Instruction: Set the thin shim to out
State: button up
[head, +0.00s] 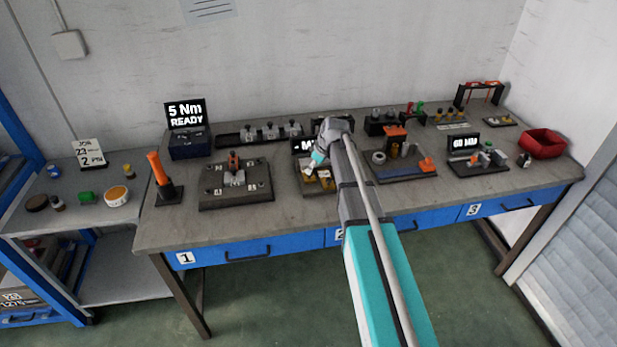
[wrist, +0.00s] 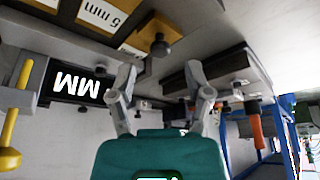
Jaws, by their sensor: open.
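The shim station (head: 312,191) is at the middle of the bench in the head view, partly covered by my arm. Small yellow pieces (head: 326,181) sit on it. I cannot tell which piece is the thin shim. A display (wrist: 78,86) reading "MM" is behind; its number is hidden or blank. My gripper (wrist: 160,76) is open and empty, with its fingers apart near the yellow block.
A fixture plate (head: 262,190) and an orange-handled tool (head: 157,168) stand to the left. To the right are a tray (head: 382,174) of parts, a "60 MM" display (head: 464,142) and a red bin (head: 543,144). The front bench edge is mostly clear.

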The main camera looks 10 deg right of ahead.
jog(key=shift+b+x, duration=1.05)
jog(key=shift+x, duration=0.4)
grip_shut()
